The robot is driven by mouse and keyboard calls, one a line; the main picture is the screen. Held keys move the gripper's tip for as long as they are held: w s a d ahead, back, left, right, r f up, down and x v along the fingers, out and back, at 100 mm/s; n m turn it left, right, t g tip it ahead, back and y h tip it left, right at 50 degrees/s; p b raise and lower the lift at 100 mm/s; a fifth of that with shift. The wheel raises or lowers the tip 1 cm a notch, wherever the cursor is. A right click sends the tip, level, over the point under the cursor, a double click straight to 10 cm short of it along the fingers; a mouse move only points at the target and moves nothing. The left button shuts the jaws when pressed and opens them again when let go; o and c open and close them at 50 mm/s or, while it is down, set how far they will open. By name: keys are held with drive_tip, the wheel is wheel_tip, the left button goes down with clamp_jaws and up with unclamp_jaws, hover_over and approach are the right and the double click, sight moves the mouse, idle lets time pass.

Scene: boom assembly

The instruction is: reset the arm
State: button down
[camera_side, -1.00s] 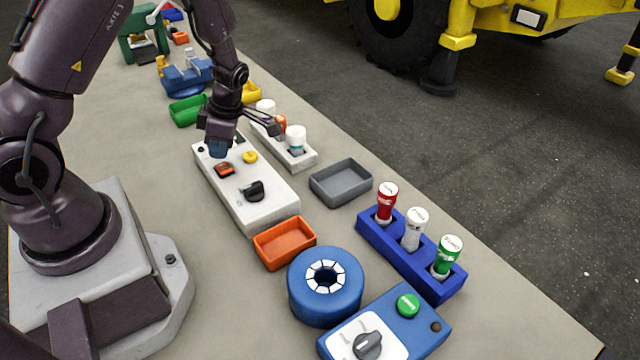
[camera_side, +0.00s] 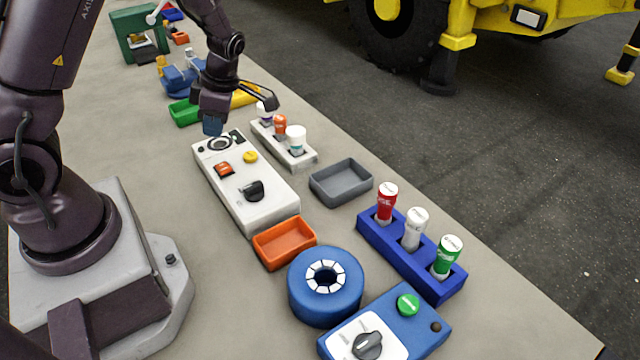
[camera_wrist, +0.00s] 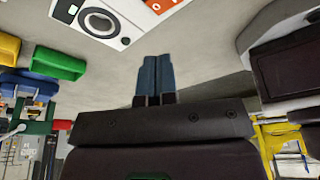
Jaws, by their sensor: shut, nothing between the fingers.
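My gripper (camera_side: 212,126) hangs above the far end of the white control panel (camera_side: 245,183), over its round dial (camera_side: 219,143). Its blue fingertips are together with nothing between them. In the wrist view, my gripper (camera_wrist: 154,62) shows two blue fingers side by side, pressed together and empty. The same white panel (camera_wrist: 112,38) is at the top of that view, beyond the fingertips and apart from them. The panel also carries an orange switch (camera_side: 222,169), a yellow button (camera_side: 250,157) and a black knob (camera_side: 253,190).
A white rack (camera_side: 296,161) with bottles stands close right of the panel. Green (camera_side: 184,113), orange (camera_side: 284,242) and grey (camera_side: 341,182) trays lie around. A blue bottle rack (camera_side: 410,262) and blue ring (camera_side: 325,286) are nearer. A blue vise (camera_side: 183,81) stands behind.

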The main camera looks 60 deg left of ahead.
drive_tip(key=m, duration=0.2)
drive_tip(key=shift+s+d+m, duration=0.1)
drive_tip(key=shift+s+m, duration=0.1)
drive_tip(key=shift+m, duration=0.2)
drive_tip(key=shift+s+d+f+m+g, duration=0.1)
drive_tip(key=shift+s+d+m+g, duration=0.1)
drive_tip(key=shift+m, duration=0.35)
drive_tip(key=shift+s+d+m+g, duration=0.1)
drive_tip(key=shift+s+d+m, duration=0.05)
drive_tip(key=shift+m, duration=0.4)
drive_tip(key=s+d+r+m+t, duration=0.3)
drive_tip(key=d+r+m, duration=0.5)
drive_tip(key=r+m, duration=0.3)
drive_tip(key=s+d+r+m+t+h, duration=0.1)
drive_tip(key=s+d+r+m+t, duration=0.2)
drive_tip(key=d+r+m+t, duration=0.3)
wheel_tip(320, 180, up, 5)
drive_tip(key=d+m, duration=0.2)
drive_tip(key=m, duration=0.6)
drive_tip(key=shift+r+h, duration=0.2)
drive_tip(key=shift+h, duration=0.1)
drive_tip(key=shift+d, duration=0.1)
